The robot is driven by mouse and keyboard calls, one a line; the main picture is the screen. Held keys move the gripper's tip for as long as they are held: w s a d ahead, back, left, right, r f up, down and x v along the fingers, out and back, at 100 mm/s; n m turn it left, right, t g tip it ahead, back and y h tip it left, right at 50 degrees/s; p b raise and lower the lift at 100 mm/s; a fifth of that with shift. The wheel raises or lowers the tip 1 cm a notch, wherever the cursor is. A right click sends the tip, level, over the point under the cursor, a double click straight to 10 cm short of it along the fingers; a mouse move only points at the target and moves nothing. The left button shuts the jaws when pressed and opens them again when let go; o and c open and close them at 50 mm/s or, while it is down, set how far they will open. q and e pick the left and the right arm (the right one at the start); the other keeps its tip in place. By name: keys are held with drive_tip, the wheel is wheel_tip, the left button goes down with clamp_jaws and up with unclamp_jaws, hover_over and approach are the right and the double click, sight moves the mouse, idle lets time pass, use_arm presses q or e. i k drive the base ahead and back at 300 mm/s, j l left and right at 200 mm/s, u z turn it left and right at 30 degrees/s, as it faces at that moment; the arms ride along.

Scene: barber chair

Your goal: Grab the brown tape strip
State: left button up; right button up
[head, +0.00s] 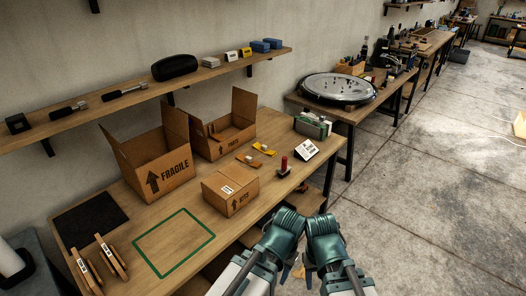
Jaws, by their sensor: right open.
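A small brown strip (249,161), which looks like the brown tape strip, lies on the workbench (150,210) between the open boxes and the closed box. A similar yellow strip (264,149) lies just beyond it. My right gripper (324,224) is at the bottom centre, off the bench's right edge, open and apart from the strips. My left gripper (286,222) is close beside it, also away from the strips; its jaws cannot be made out.
Open cartons marked FRAGILE (163,168) and PARTS (222,135) stand behind a closed KITS carton (231,190). A red-handled stamp (284,166) and white label card (306,149) are to the right. A shelf (150,95) overhangs the back. The green outline (174,243) encloses bare bench.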

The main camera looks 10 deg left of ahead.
sight(248, 159)
drive_tip(key=i+j+z, duration=0.25)
drive_tip(key=i, duration=1.05)
drive_tip(key=l, duration=0.1)
